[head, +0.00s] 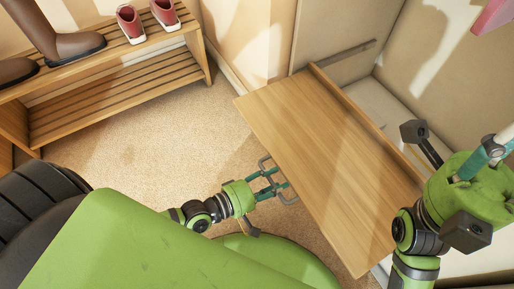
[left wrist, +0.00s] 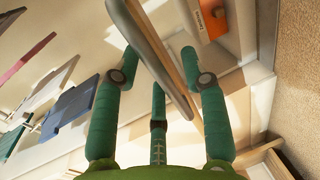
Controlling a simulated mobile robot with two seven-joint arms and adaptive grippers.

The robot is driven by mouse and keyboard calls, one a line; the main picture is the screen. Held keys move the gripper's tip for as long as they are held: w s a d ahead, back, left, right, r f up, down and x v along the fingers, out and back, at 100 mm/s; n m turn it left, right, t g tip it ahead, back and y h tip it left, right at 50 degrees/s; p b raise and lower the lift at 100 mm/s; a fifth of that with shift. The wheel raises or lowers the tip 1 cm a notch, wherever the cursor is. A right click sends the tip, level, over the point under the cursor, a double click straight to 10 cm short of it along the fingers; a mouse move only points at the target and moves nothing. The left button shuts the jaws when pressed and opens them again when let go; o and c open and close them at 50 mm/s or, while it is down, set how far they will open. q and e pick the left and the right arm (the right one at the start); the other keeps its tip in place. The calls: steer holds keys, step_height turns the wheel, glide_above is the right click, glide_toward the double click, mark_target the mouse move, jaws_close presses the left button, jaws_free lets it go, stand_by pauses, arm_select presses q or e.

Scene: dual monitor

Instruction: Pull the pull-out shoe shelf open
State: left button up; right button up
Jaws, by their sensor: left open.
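The pull-out shoe shelf (head: 320,150) is a flat light-wood board with a raised strip along its right side. In the head view it juts out from the pale cabinet at a slant. My left gripper (head: 274,180) is at the board's left edge, fingers apart.
A slatted wooden shoe rack (head: 110,88) stands at the upper left, with brown boots (head: 75,45) and red shoes (head: 130,24). The cabinet wall (head: 340,25) rises behind the board. Beige carpet (head: 150,130) is clear between rack and board.

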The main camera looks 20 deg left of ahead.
arm_select(q)
steer(key=v, duration=1.2)
